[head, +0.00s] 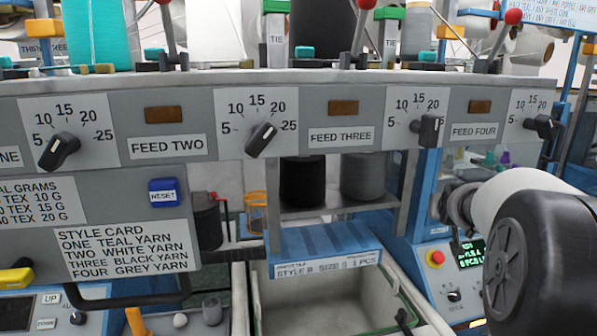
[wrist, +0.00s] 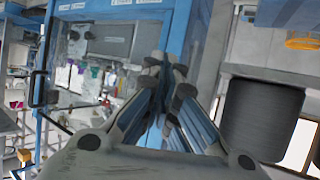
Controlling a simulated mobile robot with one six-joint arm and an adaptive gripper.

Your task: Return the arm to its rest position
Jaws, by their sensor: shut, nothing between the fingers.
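My gripper (wrist: 166,66) is in the middle of the wrist view, its two fingers shut together with nothing between them. Behind the fingertips is a blue upright of the machine frame (wrist: 172,30). My arm (head: 530,245) reaches in from the right of the head view, in front of the lower right of the machine. The gripper's fingers cannot be made out clearly there.
The grey control panel (head: 215,110) with dark dials spans the head view. Below it are a shelf with black (head: 302,182) and grey (head: 362,177) yarn cones and an open bin (head: 330,290). A dark cylinder (wrist: 262,118) stands right of the gripper in the wrist view.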

